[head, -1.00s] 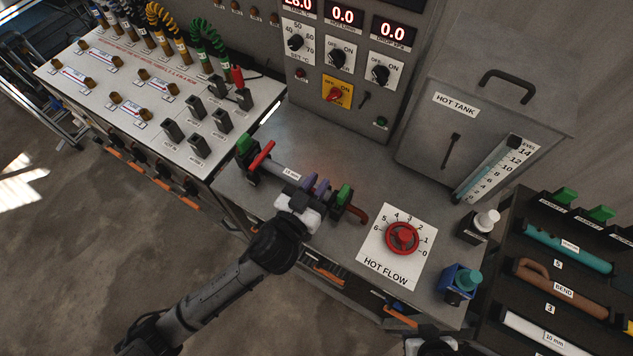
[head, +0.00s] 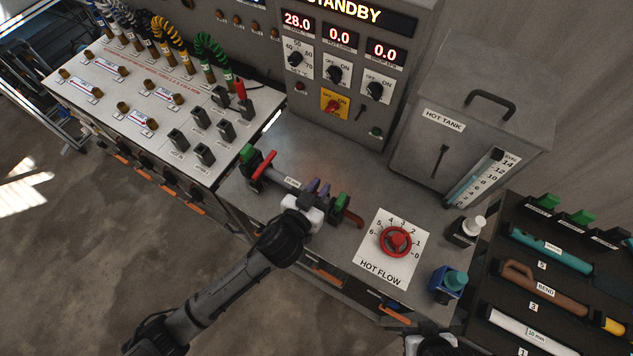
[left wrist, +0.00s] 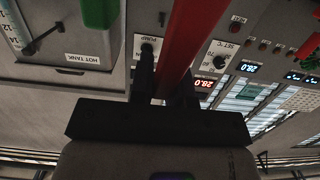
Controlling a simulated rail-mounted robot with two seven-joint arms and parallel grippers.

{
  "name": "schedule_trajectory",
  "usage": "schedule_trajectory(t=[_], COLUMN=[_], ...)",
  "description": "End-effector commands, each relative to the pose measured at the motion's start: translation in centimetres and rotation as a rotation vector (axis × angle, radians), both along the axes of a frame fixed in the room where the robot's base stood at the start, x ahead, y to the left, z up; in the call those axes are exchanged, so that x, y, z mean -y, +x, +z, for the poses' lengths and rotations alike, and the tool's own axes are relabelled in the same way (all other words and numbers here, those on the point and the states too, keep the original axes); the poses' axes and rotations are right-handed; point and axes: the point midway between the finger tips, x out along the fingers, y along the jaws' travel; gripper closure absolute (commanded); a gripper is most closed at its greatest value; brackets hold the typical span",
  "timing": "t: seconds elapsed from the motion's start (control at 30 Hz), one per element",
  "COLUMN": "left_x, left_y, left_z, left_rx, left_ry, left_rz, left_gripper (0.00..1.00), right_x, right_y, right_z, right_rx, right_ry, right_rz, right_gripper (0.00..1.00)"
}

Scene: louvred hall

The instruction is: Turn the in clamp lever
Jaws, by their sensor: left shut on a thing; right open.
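A test pipe (head: 291,182) is held between two green clamps on the bench. A red lever (head: 262,170) stands at the left clamp (head: 249,155). My left gripper (head: 316,190) is at the pipe's right end, beside the right green clamp (head: 341,203). In the left wrist view it is shut on a red lever (left wrist: 192,40), which runs up between its fingers; a green clamp part (left wrist: 100,12) is next to it. My right gripper (head: 425,343) is partly in view at the bottom edge, open.
The red hot flow valve (head: 396,241) sits on a white plate right of the pipe. The hot tank (head: 440,150) and control panel stand behind. A rack (head: 540,285) of pipes is at right.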

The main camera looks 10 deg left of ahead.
Motion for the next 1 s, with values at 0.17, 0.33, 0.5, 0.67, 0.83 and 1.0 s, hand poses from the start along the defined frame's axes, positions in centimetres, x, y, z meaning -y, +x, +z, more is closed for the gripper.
schedule_trajectory(t=[0.17, 0.33, 0.5, 0.67, 0.83, 1.0], left_x=[0.4, 0.8, 1.2, 1.4, 1.6, 1.6], left_y=[1.1, 2.0, 2.8, 3.3, 3.8, 3.9], left_z=[0.7, 0.1, -0.6, -1.3, -1.8, -2.2], left_rx=[-0.108, -0.202, -0.286, -0.352, -0.399, -0.426], left_ry=[0.042, 0.080, 0.116, 0.143, 0.163, 0.174], left_rz=[0.002, 0.001, 0.001, 0.000, 0.000, 0.000], left_gripper=[1.00, 1.00, 1.00, 1.00, 1.00, 1.00], right_x=[0.1, 0.1, 0.0, -0.1, -0.2, -0.3], right_y=[0.0, 0.0, 0.0, 0.0, 0.0, 0.0], right_z=[5.0, 7.9, 10.1, 11.5, 12.4, 12.8], right_rx=[0.002, 0.002, 0.002, 0.002, 0.002, 0.002], right_ry=[-0.002, -0.001, 0.002, 0.006, 0.009, 0.010], right_rz=[0.001, 0.001, -0.001, -0.003, -0.006, -0.005], right_gripper=[0.57, 0.57, 0.57, 0.57, 0.57, 0.57])
